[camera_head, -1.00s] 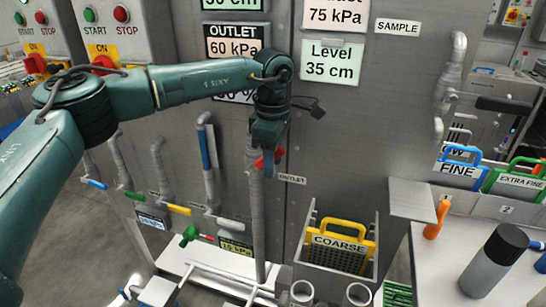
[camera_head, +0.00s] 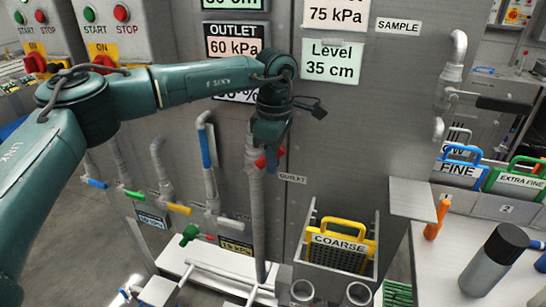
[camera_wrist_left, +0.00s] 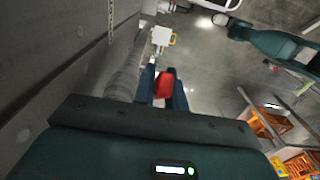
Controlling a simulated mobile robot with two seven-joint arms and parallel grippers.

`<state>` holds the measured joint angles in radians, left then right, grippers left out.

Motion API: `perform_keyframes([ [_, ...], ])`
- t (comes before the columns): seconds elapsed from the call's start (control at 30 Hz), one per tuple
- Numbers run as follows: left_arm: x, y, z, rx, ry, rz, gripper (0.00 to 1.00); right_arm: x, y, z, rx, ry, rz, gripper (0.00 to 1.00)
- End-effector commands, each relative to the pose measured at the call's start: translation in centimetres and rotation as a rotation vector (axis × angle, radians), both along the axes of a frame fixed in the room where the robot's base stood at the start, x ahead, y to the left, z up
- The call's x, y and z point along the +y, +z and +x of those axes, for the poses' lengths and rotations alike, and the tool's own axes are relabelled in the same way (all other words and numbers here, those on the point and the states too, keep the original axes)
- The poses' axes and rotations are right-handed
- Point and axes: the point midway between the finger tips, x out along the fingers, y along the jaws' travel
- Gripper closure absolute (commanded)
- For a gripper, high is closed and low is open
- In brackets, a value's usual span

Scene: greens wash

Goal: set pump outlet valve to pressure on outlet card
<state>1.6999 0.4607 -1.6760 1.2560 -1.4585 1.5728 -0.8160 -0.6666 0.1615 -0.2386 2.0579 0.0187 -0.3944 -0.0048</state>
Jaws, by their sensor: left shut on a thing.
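The red outlet valve handle (camera_head: 262,161) sits on the grey vertical pipe (camera_head: 257,215) beside the small OUTLET label (camera_head: 292,178). My left gripper (camera_head: 270,163) is shut on this handle. In the left wrist view the red handle (camera_wrist_left: 165,84) shows between the two fingers of the left gripper (camera_wrist_left: 163,92). The OUTLET sign (camera_head: 234,41) above reads 60 kPa. A card to its right (camera_head: 336,14) reads 75 kPa, its heading cut by the picture edge. My right gripper does not show.
A Level 35 cm card (camera_head: 331,62) hangs on the panel. A bin with the COARSE screen (camera_head: 342,240) stands to the right of the pipe. Pipes with blue, green and yellow handles (camera_head: 179,208) are to the left. A grey bottle (camera_head: 493,262) stands on the right table.

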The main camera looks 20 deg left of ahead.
Motion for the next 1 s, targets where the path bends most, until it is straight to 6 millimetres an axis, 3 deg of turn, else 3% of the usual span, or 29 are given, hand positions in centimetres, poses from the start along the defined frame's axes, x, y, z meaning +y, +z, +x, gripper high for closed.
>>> perform_keyframes([
  [0.33,-1.5,-2.5,-0.1,-0.009,-0.003,0.329,1.00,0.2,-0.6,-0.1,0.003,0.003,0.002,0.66],
  [0.73,-1.6,-2.7,-0.1,-0.012,-0.001,0.377,1.00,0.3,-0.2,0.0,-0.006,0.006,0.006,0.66],
  [0.77,-1.6,-2.7,-0.1,-0.012,-0.001,0.377,0.85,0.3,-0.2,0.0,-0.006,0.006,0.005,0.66],
  [1.0,-1.5,-2.7,-0.1,-0.012,-0.001,0.376,0.65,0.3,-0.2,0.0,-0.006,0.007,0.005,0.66],
])
